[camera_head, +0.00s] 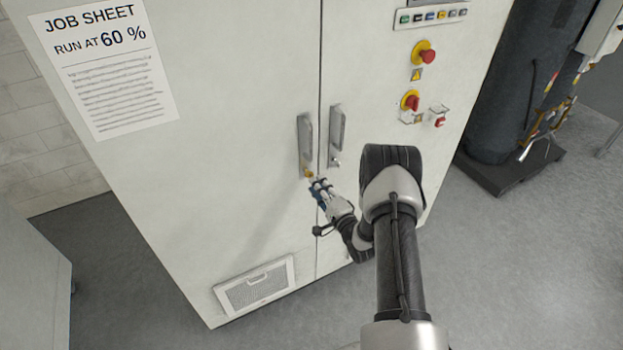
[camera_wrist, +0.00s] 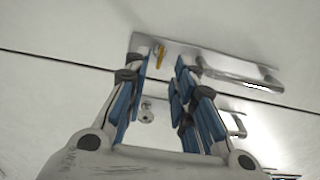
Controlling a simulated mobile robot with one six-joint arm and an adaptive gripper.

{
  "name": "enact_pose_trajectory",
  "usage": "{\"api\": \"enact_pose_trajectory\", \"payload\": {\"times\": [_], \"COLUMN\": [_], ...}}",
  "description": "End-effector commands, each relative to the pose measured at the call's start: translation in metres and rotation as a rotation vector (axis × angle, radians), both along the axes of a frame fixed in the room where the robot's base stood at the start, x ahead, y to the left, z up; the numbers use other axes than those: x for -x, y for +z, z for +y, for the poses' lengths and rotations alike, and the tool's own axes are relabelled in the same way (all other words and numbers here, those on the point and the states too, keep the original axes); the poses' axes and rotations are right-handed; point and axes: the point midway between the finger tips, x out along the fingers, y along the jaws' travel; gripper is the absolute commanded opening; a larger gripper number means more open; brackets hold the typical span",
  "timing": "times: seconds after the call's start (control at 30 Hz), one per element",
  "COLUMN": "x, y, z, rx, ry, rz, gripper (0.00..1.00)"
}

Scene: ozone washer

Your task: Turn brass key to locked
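The brass key (camera_head: 308,173) sits in the lock plate below the left door handle (camera_head: 306,140) of the white cabinet. In the wrist view the key (camera_wrist: 160,56) shows as a narrow brass strip on a metal plate (camera_wrist: 143,42), between my fingertips and nearer the left one. My gripper (camera_head: 318,184) is just below and right of the key in the head view. In the wrist view my gripper (camera_wrist: 158,68) is open, its blue-padded fingers apart with a gap on both sides of the key. I cannot tell how near the tips are to the plate.
The right door has its own handle (camera_head: 336,134) with a silver lock cylinder (camera_head: 335,162) below, close to my gripper. Red knobs on yellow bases (camera_head: 424,55) sit higher up. A vent (camera_head: 256,285) is low on the left door. A dark tank (camera_head: 510,95) stands at right.

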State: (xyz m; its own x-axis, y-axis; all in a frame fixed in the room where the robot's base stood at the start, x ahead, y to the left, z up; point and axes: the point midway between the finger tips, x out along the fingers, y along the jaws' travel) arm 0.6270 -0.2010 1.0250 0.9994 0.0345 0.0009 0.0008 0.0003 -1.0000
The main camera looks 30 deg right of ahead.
Motion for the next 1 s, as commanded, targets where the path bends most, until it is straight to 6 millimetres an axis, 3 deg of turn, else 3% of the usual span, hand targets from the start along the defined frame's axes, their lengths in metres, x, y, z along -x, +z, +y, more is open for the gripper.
{"api": "enact_pose_trajectory", "payload": {"times": [0.1, 0.33, 0.67, 1.0], "x": [-0.023, -0.047, -0.051, -0.051], "y": [0.0, 0.0, 0.0, 0.0], "z": [0.002, 0.002, 0.001, 0.002], "rx": [0.002, 0.001, 0.0, 0.0], "ry": [0.002, 0.001, -0.001, 0.0], "rz": [-0.002, -0.001, 0.001, 0.001], "gripper": [0.24, 0.24, 0.24, 0.03]}}
